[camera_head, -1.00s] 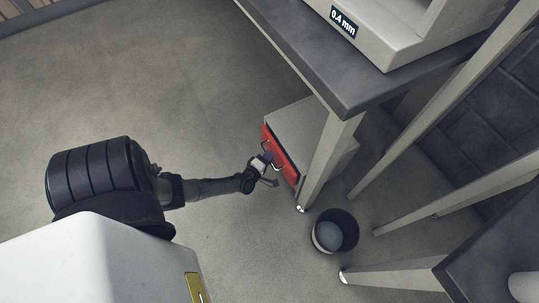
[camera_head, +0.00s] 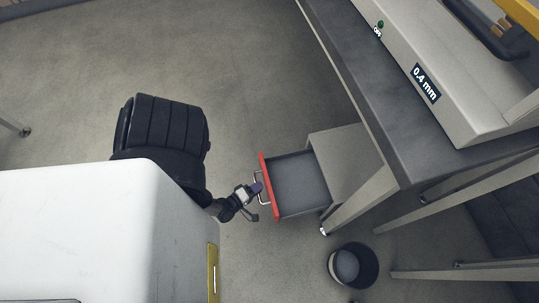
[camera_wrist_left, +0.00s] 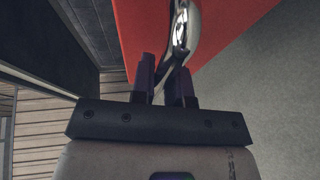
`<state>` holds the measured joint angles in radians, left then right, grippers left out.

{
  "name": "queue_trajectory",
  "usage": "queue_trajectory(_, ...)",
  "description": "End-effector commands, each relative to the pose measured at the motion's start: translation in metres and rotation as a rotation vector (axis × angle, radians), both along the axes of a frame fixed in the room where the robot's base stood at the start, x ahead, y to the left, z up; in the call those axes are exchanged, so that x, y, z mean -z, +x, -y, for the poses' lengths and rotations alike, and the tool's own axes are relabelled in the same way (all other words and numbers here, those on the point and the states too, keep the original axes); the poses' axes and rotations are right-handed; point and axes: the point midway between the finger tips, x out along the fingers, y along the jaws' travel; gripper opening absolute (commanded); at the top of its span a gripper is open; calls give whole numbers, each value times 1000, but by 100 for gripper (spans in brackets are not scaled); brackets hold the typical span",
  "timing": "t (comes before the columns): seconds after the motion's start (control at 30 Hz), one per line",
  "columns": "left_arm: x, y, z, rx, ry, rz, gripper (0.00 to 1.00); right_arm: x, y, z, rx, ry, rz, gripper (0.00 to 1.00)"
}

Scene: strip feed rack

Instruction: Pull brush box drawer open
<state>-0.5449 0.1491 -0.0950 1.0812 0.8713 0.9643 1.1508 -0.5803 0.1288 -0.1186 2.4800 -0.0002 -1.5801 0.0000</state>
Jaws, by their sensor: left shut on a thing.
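The brush box drawer (camera_head: 300,180) has a red front and a grey inside that looks empty. It stands well out of its pale cabinet (camera_head: 347,160) under the bench. My left gripper (camera_head: 257,187) is at the drawer's front, shut on the metal handle (camera_head: 263,200). In the left wrist view, the two dark fingers (camera_wrist_left: 164,92) close around the shiny curved handle (camera_wrist_left: 184,38), in front of the red drawer front (camera_wrist_left: 135,25). My right gripper is not in view.
A dark-topped bench (camera_head: 365,95) with a pale machine marked 0.4 mm (camera_head: 465,95) stands above the cabinet. A round bin (camera_head: 365,262) stands on the floor near a bench leg (camera_head: 360,203).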

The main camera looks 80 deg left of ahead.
Motion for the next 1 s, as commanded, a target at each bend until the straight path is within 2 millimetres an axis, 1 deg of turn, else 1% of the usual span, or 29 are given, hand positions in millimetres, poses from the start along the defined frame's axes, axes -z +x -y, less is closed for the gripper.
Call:
queue_trajectory(0.37,-1,-2,1,-1,2,5,0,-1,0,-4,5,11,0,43)
queue_trajectory(0.4,-1,-2,1,-1,2,5,16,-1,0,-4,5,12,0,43)
queue_trajectory(0.63,-1,-2,1,0,0,2,38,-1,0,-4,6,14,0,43)
queue_trajectory(0.67,-1,-2,1,0,0,2,40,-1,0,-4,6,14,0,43)
queue_trajectory(0.87,0,-2,1,0,1,1,40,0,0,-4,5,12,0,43)
queue_trajectory(1.0,-2,-8,4,0,-1,-1,40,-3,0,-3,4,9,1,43)
